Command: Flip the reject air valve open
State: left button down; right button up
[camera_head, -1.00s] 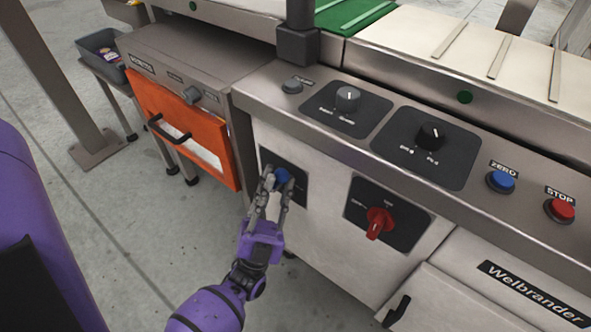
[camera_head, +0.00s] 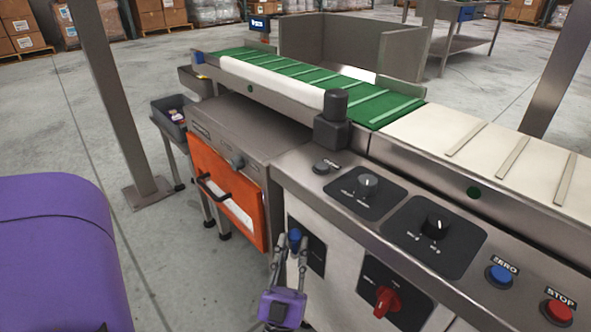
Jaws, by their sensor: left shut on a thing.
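The blue valve handle (camera_head: 295,235) is on a black plate (camera_head: 314,250) on the front panel of the steel weigher cabinet. I take it to be the reject air valve; its label is not readable. My left gripper (camera_head: 297,244) comes up from below with its fingers pointing at the panel. It is shut on the blue handle, with one finger on each side. The fingers hide part of the handle and plate, so its exact angle is hard to read. My right gripper is not in view.
Right of the valve is a red rotary switch (camera_head: 386,300). An orange door (camera_head: 228,196) stands left of the panel.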

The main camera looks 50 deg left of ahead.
pick_arm(q)
jog(key=shift+a, duration=0.1)
dwell(0.3)
jog(key=c, duration=1.7)
grip_release()
jog(key=shift+o, duration=0.2)
